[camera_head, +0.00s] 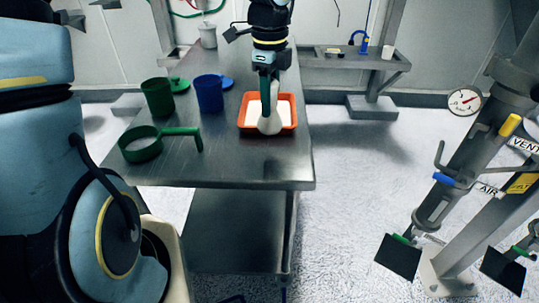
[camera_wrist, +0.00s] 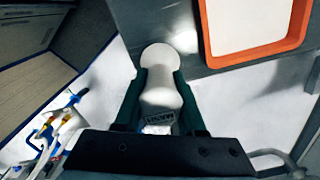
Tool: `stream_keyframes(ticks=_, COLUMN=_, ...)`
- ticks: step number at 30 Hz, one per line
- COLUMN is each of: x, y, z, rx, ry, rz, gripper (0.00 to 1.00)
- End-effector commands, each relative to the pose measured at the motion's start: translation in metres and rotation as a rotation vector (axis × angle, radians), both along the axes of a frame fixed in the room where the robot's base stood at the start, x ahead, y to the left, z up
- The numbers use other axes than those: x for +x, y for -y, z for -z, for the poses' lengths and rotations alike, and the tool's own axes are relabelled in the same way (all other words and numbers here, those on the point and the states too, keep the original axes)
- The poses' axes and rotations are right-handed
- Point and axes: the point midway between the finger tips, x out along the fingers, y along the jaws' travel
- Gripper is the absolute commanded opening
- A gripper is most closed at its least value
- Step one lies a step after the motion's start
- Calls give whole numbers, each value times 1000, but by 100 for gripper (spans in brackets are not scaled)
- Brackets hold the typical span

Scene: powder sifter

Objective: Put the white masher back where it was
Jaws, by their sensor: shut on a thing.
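The white masher (camera_head: 269,122) hangs in my gripper (camera_head: 268,92), its broad end downward. In the head view it appears in front of the orange tray (camera_head: 242,126), which holds white powder. In the wrist view my gripper (camera_wrist: 160,92) is shut around the white masher (camera_wrist: 158,60), with a dark green finger on each side. There the masher lies to the left of the orange tray (camera_wrist: 207,38) and overlaps the table edge in the picture. I cannot tell whether the masher touches anything below.
The steel table (camera_head: 225,165) carries a green cup (camera_head: 158,98), a blue cup (camera_head: 209,95) with a blue lid, a green handled sieve (camera_head: 141,150) and a white container (camera_head: 208,37) at the back. The table's front right is clear. A pipe stand (camera_head: 455,170) is at right.

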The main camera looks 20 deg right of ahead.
Motion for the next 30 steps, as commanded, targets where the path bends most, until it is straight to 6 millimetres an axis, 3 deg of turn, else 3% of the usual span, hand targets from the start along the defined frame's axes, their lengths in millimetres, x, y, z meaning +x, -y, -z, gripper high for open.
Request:
stream_keyframes(ticks=9, x=-2, y=-1, z=52, rx=3, ry=-3, rz=10, gripper=0)
stream_keyframes(ticks=14, x=-1, y=-1, z=63, rx=2, ry=-1, rz=8, gripper=0)
stream_keyframes(ticks=21, x=-1, y=-1, z=93, rx=4, ry=-2, rz=7, gripper=0)
stream_keyframes(ticks=30, x=-1, y=-1, z=97, rx=1, ry=0, rz=6, gripper=0)
